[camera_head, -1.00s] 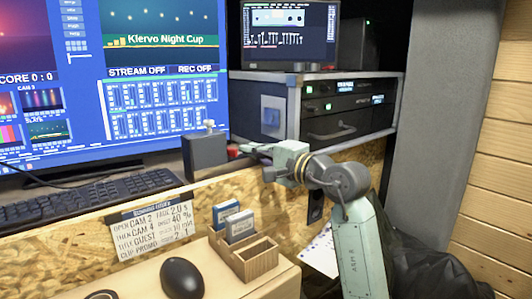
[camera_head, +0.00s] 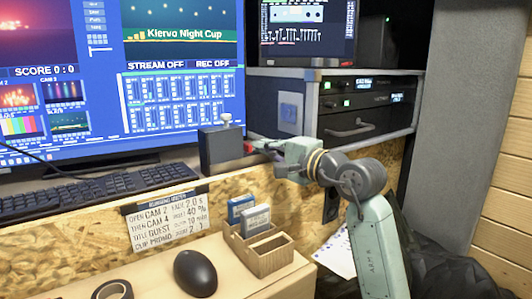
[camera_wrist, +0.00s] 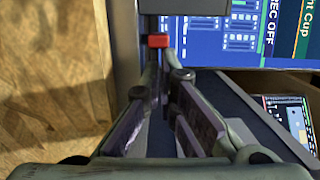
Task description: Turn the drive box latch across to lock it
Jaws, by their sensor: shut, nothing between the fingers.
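The drive box appears to be the small dark grey box (camera_head: 220,152) standing at the right end of the keyboard, below the monitor. It has a pale knob on top and a red piece (camera_head: 248,148) at its right side; I take the red piece to be the latch. The red piece shows in the wrist view (camera_wrist: 158,40), against the dark box (camera_wrist: 190,6) at the top. My gripper (camera_head: 262,146) points left at the box's right side. Its fingers (camera_wrist: 163,75) are shut and empty, just short of the red piece. I cannot tell whether they touch it.
The equipment rack (camera_head: 345,105) stands close behind and right of my gripper. The monitor (camera_head: 180,100) is behind the box. The keyboard (camera_head: 100,190) lies to its left. Below are a wooden card holder (camera_head: 270,256), a mouse (camera_head: 195,273) and a black tape roll (camera_head: 112,290).

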